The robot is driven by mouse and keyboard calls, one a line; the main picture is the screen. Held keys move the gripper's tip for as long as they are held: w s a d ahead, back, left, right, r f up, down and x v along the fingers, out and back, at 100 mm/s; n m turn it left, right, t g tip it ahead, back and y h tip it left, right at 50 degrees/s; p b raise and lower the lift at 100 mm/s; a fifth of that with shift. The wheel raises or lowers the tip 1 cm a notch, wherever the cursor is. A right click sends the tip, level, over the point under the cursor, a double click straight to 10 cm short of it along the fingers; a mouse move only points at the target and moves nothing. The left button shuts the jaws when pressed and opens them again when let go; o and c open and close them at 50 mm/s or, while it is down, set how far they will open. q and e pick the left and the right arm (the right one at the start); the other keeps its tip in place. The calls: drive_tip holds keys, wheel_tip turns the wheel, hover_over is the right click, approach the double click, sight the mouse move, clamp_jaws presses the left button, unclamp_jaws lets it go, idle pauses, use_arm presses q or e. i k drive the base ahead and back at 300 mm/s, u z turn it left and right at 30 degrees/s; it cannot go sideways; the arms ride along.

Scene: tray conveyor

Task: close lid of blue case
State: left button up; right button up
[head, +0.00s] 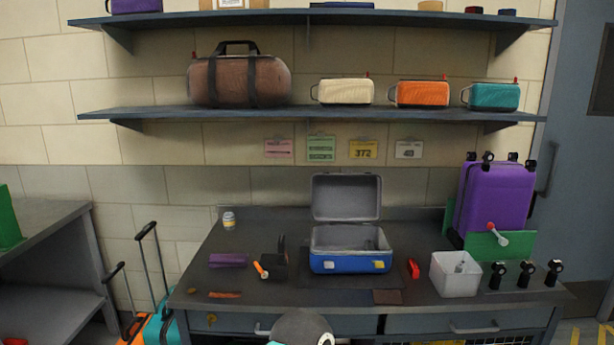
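The blue case (350,263) stands on the dark workbench, near its middle, with its front facing me. Its grey lid (346,197) is open and stands upright at the back of the case. The grey interior shows, with a small dark thing inside at the right that I cannot make out. Two latches, one whitish (329,265) and one yellow (379,265), are on the front. Neither of my grippers is in view.
On the workbench (245,222), a dark holder with an orange-handled tool (261,270) and a purple block (228,260) are left of the case. A red item (413,268), white bin (455,277) and purple suitcase (493,200) are right. Shelves with bags hang above.

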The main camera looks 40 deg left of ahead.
sight(347, 197)
drive_tip(key=u, duration=0.25)
drive_tip(key=k, duration=0.25)
drive_tip(key=u, duration=0.65)
drive_tip(key=i, duration=0.8)
drive_tip(key=u, duration=0.1)
